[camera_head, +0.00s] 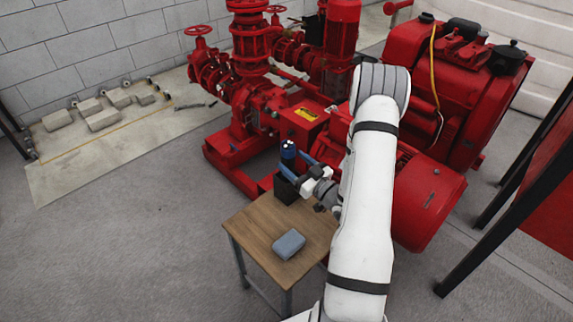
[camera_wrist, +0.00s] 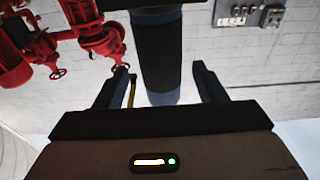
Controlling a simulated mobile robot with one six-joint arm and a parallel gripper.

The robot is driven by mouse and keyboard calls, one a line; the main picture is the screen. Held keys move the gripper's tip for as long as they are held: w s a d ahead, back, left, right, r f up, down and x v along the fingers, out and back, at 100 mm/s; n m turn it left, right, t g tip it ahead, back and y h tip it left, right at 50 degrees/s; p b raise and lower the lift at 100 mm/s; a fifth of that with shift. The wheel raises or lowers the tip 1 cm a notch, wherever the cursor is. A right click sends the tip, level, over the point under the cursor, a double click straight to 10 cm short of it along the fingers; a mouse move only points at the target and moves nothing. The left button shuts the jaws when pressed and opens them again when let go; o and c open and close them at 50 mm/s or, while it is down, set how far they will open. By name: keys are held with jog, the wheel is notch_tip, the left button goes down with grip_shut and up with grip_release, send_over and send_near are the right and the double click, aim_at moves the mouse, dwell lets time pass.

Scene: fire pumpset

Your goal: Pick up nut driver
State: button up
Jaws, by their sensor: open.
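The nut driver (camera_head: 288,152) stands upright, with its blue upper part showing above a black holder (camera_head: 284,190) at the back of the wooden table. Its lower part is hidden in the head view. My gripper (camera_head: 290,160) reaches it from the right, its two fingers on either side of the driver. In the wrist view, the driver (camera_wrist: 168,52) is a thick dark cylinder with a blue band, lying between the open fingers of my gripper (camera_wrist: 160,68). Gaps show between it and both fingers there.
A grey-blue box (camera_head: 289,244) lies on the front part of the wooden table (camera_head: 256,222). A large red pump (camera_head: 250,100) and a red engine (camera_head: 455,85) stand close behind and right. Open floor (camera_head: 130,240) lies left of the table.

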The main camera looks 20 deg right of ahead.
aim_at(284, 154)
jog(key=x, duration=0.4)
jog(key=shift+w+a, duration=0.2)
jog(key=shift+w, duration=0.15)
jog(key=shift+r, duration=0.1)
jog(key=c, duration=1.1)
